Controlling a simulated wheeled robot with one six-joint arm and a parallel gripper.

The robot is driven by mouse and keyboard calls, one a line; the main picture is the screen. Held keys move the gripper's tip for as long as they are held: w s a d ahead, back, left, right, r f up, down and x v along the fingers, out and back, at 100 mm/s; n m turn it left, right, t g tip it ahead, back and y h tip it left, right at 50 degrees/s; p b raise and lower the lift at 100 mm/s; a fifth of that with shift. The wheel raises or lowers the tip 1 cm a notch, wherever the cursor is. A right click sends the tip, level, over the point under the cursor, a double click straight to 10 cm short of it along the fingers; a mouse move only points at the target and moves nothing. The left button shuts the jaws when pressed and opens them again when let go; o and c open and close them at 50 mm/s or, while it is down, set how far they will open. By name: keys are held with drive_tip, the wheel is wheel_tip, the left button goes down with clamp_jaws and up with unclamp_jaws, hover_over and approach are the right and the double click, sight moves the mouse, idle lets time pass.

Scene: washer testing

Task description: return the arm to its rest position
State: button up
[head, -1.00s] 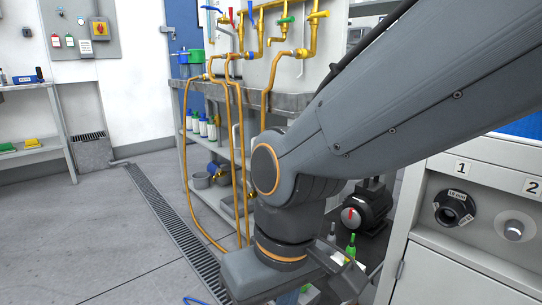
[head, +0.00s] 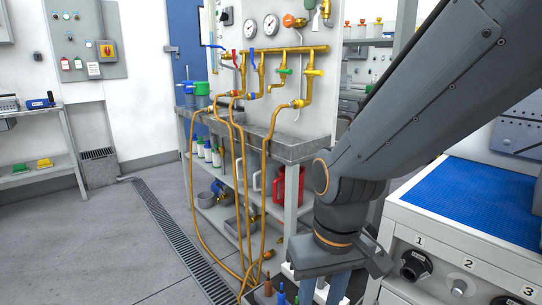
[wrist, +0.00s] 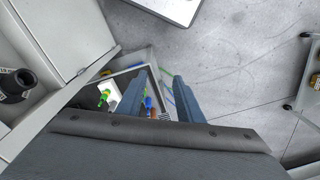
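My gripper (head: 322,290) is at the bottom of the head view, below my dark grey wrist, with its two blue-grey fingers pointing down. The fingertips are cut off there. In the wrist view my gripper (wrist: 158,88) shows both fingers apart, with nothing seen held between them. My arm is bent, with its upper link running to the top right of the head view. A dark-edged box (wrist: 122,76) with green and blue-handled items lies beyond the fingers in the wrist view.
A white cabinet with numbered ports (head: 420,262) and a blue mat (head: 470,205) stands right of my gripper. A grey bench (head: 262,143) with brass pipes and orange hoses (head: 241,200) stands behind it. Open floor (head: 110,235) lies left, crossed by a drain grate (head: 172,235).

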drive_tip(key=s+d+r+m+p, duration=0.2)
drive_tip(key=d+r+m+p, duration=0.1)
drive_tip(key=d+r+p, duration=0.8)
drive_tip(key=shift+s+r+h+p, duration=0.3)
drive_tip(key=shift+r+p, duration=0.95)
drive_tip(key=shift+p, duration=1.55)
drive_tip(key=shift+w, duration=0.1)
